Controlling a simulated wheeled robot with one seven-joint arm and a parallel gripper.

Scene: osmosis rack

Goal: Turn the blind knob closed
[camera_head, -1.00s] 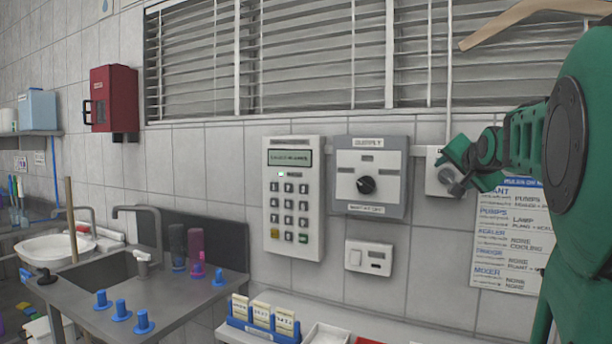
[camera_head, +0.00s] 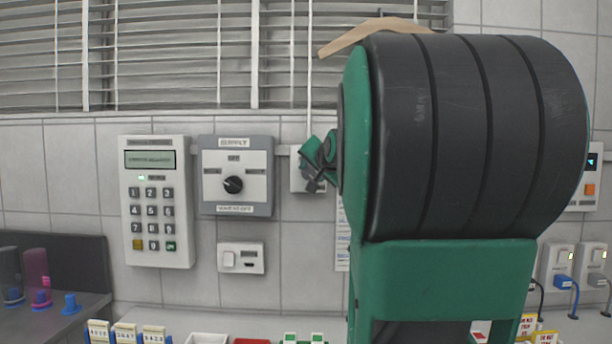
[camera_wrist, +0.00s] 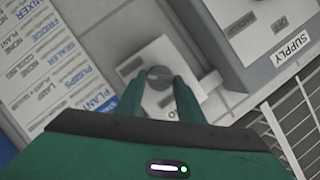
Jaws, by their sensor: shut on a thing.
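The blind knob (camera_wrist: 159,77) is a small round grey knob on a white wall plate (camera_wrist: 150,56). In the head view the plate (camera_head: 297,182) sits right of the supply panel, below the window blind (camera_head: 180,60), with a thin cord running up from it. My gripper (camera_wrist: 159,90) is shut on the knob, one green finger on each side in the wrist view. In the head view my gripper (camera_head: 313,184) is at the plate and hides most of the knob. I cannot tell the knob's turn angle.
The supply panel (camera_head: 262,200) with a black dial (camera_head: 233,184) is close left of the plate. A keypad (camera_head: 156,200) is further left, and a small white switch box (camera_head: 240,258) is below. My arm hides much of the right wall. Sockets (camera_head: 556,262) with cables are at right.

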